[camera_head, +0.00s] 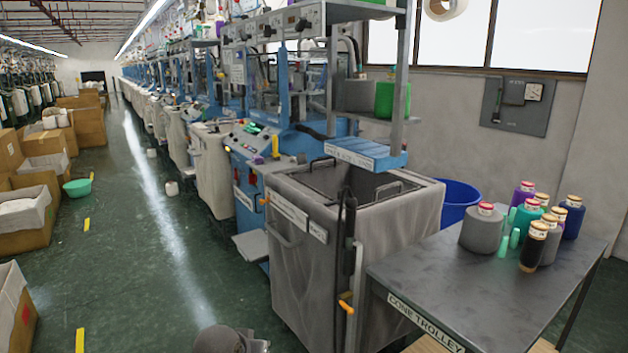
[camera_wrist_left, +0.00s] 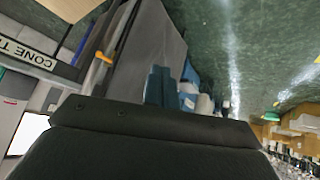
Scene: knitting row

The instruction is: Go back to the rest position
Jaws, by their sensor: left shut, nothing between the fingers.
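In the left wrist view my left gripper (camera_wrist_left: 158,86) shows as two dark blue-grey fingers pressed together beyond the dark wrist body. Nothing is held between them. In the head view a rounded grey part of my own arm shows at the bottom edge, left of the grey bin; the fingers are not clear there. My right gripper is in neither view.
A grey fabric bin (camera_head: 300,270) stands before the blue knitting machines. The cone trolley (camera_head: 440,290) at the right bears several yarn cones (camera_head: 483,230). A blue bucket (camera_head: 458,200) stands behind. Cardboard boxes (camera_head: 30,215) line the left; the green aisle floor (camera_head: 140,270) is open.

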